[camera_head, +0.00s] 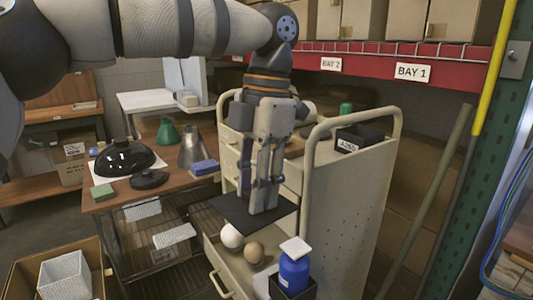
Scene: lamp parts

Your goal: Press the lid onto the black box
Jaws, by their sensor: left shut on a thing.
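My left gripper (263,208) points straight down over the cart's open drawer and is shut on a dark flat square lid (231,213). The lid looks about level, and its middle is partly hidden by the fingers. What lies right beneath the lid is hidden. A black box (353,139) with a white label stands on the cart top, to the right of the gripper and apart from the lid. A smaller dark box (292,290) in the drawer holds a blue bottle with a white square top. My right gripper is not in view.
The beige cart (350,200) has tall rails close to the gripper. A white ball (231,236) and a tan ball (254,252) lie in the drawer (216,262). A wooden table (115,198) at left holds a black dome, green and grey cones and small blocks.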

